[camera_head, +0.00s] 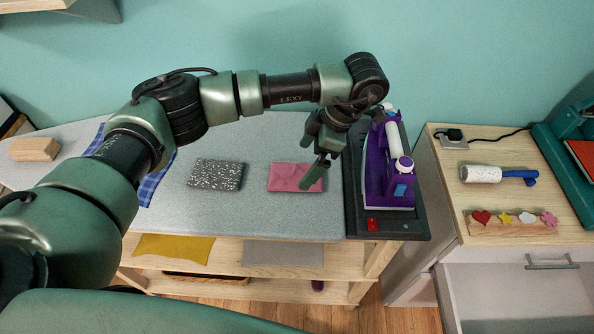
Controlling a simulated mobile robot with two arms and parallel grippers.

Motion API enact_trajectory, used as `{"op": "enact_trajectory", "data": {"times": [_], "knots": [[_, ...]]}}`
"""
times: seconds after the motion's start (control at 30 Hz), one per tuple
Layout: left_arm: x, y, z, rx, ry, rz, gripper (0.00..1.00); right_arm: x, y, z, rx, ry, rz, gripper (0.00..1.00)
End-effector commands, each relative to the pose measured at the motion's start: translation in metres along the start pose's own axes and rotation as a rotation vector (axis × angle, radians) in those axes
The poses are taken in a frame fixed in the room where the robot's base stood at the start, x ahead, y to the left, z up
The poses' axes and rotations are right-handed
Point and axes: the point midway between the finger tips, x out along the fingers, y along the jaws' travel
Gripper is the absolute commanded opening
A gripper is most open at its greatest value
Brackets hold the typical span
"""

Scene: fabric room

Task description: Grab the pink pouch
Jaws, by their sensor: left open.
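The pink pouch (287,177) lies flat on the grey speckled ironing surface (225,215), right of its middle. My left arm reaches in from the left, and my left gripper (311,160) points down over the right part of the pouch. Its fingers are open and cover part of the pouch's right side. I cannot tell whether a fingertip touches the pouch. My right gripper is not in view.
A dark speckled pouch (216,175) lies left of the pink one. A purple iron (375,180) on a black stand (420,215) is close on the right. A wooden cabinet (500,230) with a lint roller (490,175) stands further right. A wooden block (33,150) lies far left.

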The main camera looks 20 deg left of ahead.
Motion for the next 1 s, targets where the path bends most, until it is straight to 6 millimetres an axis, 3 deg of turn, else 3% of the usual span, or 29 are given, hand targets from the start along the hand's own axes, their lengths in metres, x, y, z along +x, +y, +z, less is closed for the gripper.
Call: {"op": "enact_trajectory", "data": {"times": [0.13,0.3,0.6,0.83,1.0], "knots": [[0.019,0.001,0.002,0.0,0.001,-0.004,1.0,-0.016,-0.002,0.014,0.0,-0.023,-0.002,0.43],[0.042,0.002,0.004,-0.001,0.0,-0.002,1.0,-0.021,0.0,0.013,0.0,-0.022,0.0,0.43],[0.048,0.003,0.005,0.0,-0.001,0.0,1.0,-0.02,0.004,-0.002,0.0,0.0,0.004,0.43],[0.048,0.002,0.005,0.0,-0.001,0.0,0.37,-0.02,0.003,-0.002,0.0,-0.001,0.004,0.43],[0.048,0.002,0.005,0.0,-0.001,0.0,0.37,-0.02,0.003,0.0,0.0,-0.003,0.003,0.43]]}}
